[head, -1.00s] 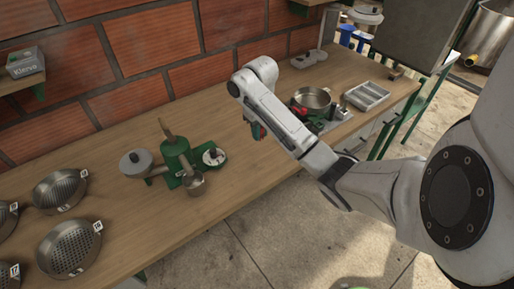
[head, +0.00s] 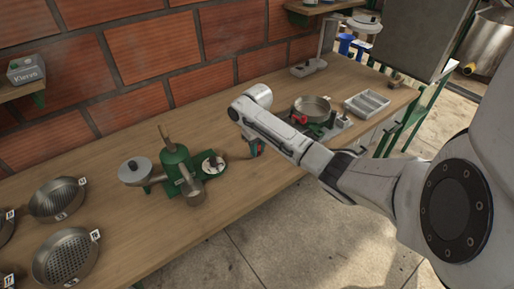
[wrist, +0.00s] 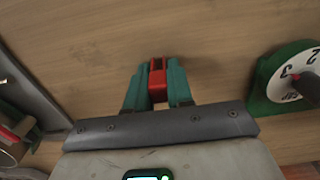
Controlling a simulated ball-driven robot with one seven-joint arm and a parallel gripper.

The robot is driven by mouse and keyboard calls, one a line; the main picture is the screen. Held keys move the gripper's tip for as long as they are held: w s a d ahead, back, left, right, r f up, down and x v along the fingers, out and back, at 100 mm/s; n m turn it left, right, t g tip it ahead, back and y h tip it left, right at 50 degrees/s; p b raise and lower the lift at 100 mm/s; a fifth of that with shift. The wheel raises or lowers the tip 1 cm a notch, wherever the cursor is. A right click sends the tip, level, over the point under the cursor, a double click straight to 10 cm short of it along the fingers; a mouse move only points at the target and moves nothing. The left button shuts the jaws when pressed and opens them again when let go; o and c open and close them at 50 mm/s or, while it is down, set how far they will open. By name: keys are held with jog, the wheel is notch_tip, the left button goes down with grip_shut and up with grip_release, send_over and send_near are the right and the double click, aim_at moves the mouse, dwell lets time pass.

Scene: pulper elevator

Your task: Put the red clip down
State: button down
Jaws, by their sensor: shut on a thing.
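The red clip (wrist: 158,80) is between the two teal fingers of my gripper (wrist: 158,90) in the wrist view. The fingers are shut on it, and its far end points toward the wooden bench top (wrist: 130,30). In the head view my gripper (head: 256,148) is low over the bench, to the right of the green pulper (head: 174,163), largely hidden by my arm. I cannot tell whether the clip touches the wood.
A white-faced dial (wrist: 295,85) stands close on the right in the wrist view. A metal pan (head: 312,107) and grey tray (head: 367,103) are farther right on the bench. Sieve pans (head: 66,258) lie at the left. Bare wood lies around my gripper.

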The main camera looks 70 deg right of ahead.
jog(key=shift+f, duration=0.1)
jog(key=c, duration=1.4)
grip_release()
jog(key=shift+c, duration=0.2)
jog(key=o, duration=0.4)
jog(key=shift+o, duration=0.2)
